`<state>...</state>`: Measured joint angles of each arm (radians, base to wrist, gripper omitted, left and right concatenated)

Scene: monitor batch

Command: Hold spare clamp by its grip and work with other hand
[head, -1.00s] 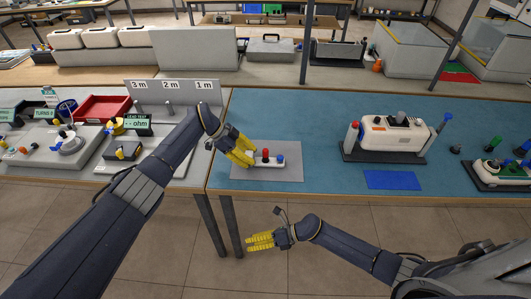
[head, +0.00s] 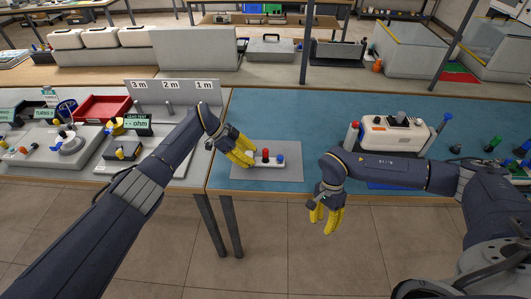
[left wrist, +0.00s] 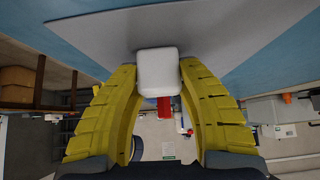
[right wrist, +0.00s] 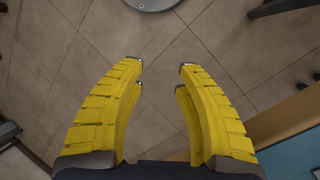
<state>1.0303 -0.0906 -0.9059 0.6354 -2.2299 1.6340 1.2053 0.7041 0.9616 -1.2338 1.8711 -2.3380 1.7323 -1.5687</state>
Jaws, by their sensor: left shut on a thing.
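The spare clamp (head: 268,161), a small white block with a red and a blue post, lies on a grey mat (head: 289,149) on the blue bench. My left gripper (head: 246,157) is shut on the left end of the clamp. In the left wrist view the white end of the clamp (left wrist: 158,75) sits between the yellow fingertips, with a red part behind it. My right gripper (head: 325,219) hangs in front of the bench edge with its fingers pointing down. In the right wrist view it is open and empty (right wrist: 160,75) above the tiled floor.
A larger white device (head: 395,133) with posts stands on the right of the bench, partly behind my right arm. A blue pad (head: 376,185) is mostly covered by that arm. A red bin (head: 103,108) and test fixtures stand on the left bench. The mat's right side is clear.

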